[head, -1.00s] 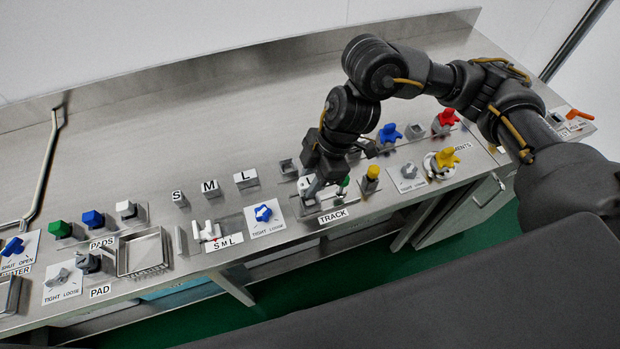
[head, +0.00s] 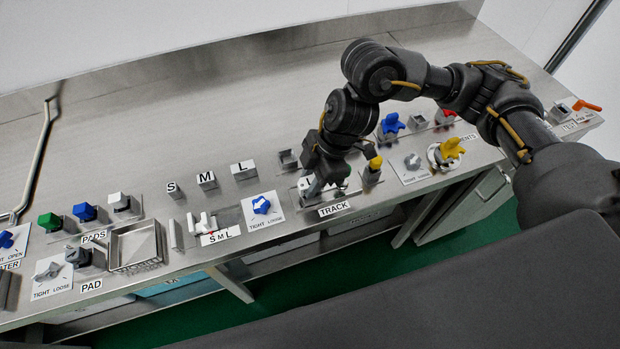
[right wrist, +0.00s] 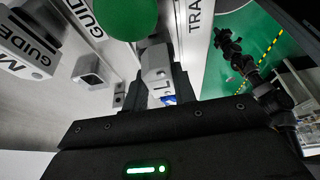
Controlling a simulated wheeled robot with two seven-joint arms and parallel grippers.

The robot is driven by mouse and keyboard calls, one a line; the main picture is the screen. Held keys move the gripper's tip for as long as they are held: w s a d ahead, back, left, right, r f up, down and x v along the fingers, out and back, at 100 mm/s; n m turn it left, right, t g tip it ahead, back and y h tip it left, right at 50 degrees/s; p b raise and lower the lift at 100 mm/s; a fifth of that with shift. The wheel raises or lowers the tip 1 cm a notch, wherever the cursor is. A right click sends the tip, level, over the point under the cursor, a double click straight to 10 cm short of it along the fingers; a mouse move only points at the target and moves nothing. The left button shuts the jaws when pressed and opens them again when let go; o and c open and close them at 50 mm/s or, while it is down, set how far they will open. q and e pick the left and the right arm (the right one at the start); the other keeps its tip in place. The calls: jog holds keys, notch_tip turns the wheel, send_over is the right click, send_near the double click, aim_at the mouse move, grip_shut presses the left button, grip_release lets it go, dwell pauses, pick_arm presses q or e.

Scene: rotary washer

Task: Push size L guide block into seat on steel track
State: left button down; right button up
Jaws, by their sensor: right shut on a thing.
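My right gripper (head: 312,186) points down over the steel track, just behind the TRACK label (head: 334,209). It is shut on a pale block marked L, the size L guide block (head: 303,186). In the right wrist view the block (right wrist: 156,68) shows between the two dark fingers, its L facing the camera. The fingers hide most of the track (head: 305,211), so I cannot tell whether the block rests fully in its seat. My left gripper is not in view.
A green round knob (right wrist: 131,14) is close by in the right wrist view. A yellow-topped post (head: 374,166) stands right of the gripper. The back counter is bare.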

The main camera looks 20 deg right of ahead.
jog(key=o, duration=1.1)
jog(key=shift+c, duration=0.2)
jog(key=v, duration=1)
jog(key=shift+d+r, duration=0.2)
jog(key=shift+r, duration=0.15)
jog(key=shift+s+a+f, duration=0.1)
